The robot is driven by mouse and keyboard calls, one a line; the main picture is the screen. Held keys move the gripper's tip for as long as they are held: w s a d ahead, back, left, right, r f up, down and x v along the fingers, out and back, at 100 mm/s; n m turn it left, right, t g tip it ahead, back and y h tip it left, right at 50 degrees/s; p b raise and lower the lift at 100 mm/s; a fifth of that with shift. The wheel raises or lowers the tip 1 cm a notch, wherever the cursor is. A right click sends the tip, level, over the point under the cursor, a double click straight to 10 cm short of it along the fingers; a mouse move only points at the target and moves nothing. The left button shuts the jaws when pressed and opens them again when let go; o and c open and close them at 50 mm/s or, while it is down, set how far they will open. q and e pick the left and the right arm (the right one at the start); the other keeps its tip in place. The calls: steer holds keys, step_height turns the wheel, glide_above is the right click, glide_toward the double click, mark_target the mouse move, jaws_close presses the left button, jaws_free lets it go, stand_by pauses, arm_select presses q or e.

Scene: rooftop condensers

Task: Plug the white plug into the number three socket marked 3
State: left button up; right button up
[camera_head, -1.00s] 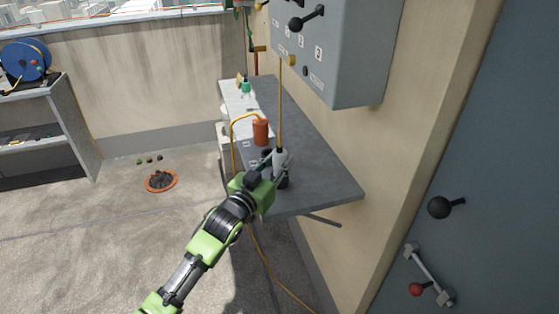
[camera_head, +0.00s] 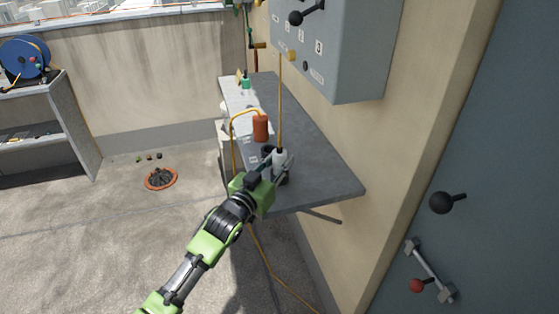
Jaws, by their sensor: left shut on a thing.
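The white plug (camera_head: 279,158) is upright at the near part of the grey shelf, with a yellow cable (camera_head: 281,100) running up from its top. My left gripper (camera_head: 276,168) is shut on it. A dark round socket (camera_head: 284,180) shows just below the plug, partly hidden by the gripper; I cannot tell whether the plug is in it. Another dark socket (camera_head: 267,151) is just behind, and an orange plug (camera_head: 261,127) with a yellow cable stands further back. Small white labels (camera_head: 253,158) lie along the row, too small to read. My right gripper is not in view.
The grey shelf (camera_head: 320,175) is clear on its right, against the wall. A grey box (camera_head: 345,60) with a black handle and number labels hangs above it. A green-topped bottle (camera_head: 245,82) stands at the far end. A door with handles (camera_head: 430,272) is at the right.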

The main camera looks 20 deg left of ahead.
arm_select(q)
steer(key=shift+f+b, duration=0.4)
steer(key=shift+f, duration=0.45)
stand_by(0.8)
steer(key=o, duration=1.2)
steer(key=shift+o, duration=0.2)
steer(key=s+a, duration=0.2)
steer(key=s, duration=1)
steer(key=shift+a, duration=0.15)
